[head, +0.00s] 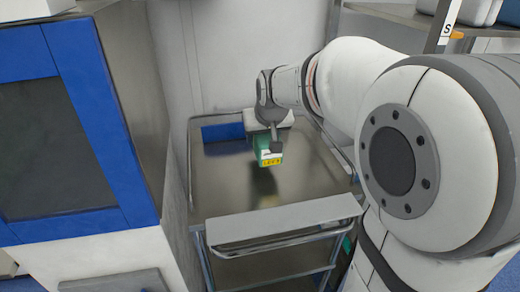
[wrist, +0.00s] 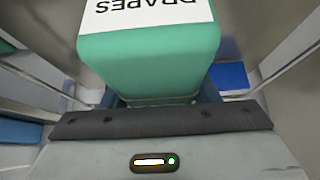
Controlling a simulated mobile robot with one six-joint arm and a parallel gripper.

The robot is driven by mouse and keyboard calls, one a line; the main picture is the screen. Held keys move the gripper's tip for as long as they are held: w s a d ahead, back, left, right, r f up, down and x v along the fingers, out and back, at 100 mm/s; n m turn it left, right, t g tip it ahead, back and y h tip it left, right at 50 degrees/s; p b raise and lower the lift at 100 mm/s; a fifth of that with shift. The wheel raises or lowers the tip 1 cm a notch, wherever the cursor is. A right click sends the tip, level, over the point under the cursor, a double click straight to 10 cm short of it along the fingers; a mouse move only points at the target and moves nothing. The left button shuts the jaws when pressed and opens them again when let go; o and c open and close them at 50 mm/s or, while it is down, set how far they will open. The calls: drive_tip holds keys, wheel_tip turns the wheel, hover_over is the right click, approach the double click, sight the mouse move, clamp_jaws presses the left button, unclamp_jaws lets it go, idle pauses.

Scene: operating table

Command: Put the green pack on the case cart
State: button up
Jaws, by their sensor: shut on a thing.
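The green pack (head: 262,148) is in my gripper (head: 272,140) above the metal top of the case cart (head: 225,180). In the wrist view the green pack (wrist: 150,60) fills the upper middle, with a white label reading "DRAPES". My gripper (wrist: 155,103) is shut on it; the fingers are mostly hidden behind the pack. A dark shadow or reflection shows on the cart top below the pack. The head view does not clearly show the gap between pack and cart top.
A blue item (head: 222,132) lies at the back left of the cart top. A blue-framed cabinet (head: 75,120) stands close on the left. A metal shelf (head: 400,14) is at the upper right. Much of the cart top is bare.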

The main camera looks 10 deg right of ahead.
sight(268, 136)
drive_tip(key=shift+f+b, duration=0.35)
drive_tip(key=shift+f, duration=1.95)
drive_tip(key=shift+f, duration=0.2)
drive_tip(key=o, duration=1.1)
drive_tip(key=shift+r, duration=0.15)
drive_tip(key=shift+r, duration=0.25)
drive_tip(key=p+v, duration=0.1)
drive_tip(key=v, duration=1)
drive_tip(key=shift+p, duration=0.35)
drive_tip(key=shift+s+r, duration=0.25)
